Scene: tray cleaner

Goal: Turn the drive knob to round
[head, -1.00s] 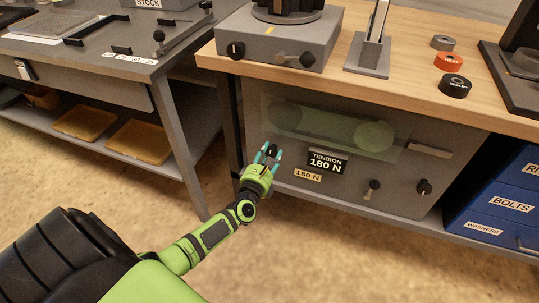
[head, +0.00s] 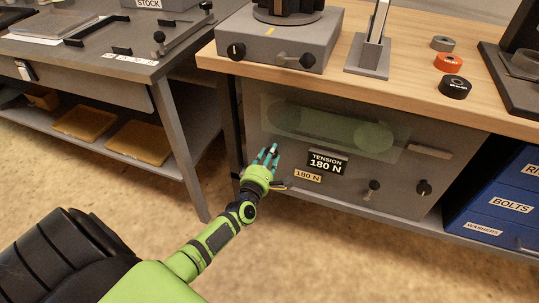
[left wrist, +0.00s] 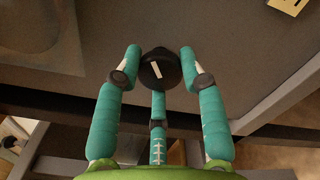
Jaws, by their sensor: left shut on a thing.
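A round black knob (left wrist: 160,70) with a white pointer line sits between my left gripper's teal fingers in the left wrist view; the line is tilted slightly off the gripper's axis. My left gripper (head: 269,157) is shut on this knob, at the left part of the lower grey machine panel (head: 327,192) in the head view. The fingers largely hide the knob (head: 274,150) there. I cannot read any marking for round beside it. My right gripper is not in view.
A tension display (head: 326,162) reads 180 N. To its right are a small lever (head: 373,188) and another black knob (head: 424,187). A translucent cover (head: 335,128) is above. Blue drawers (head: 505,200) stand at right.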

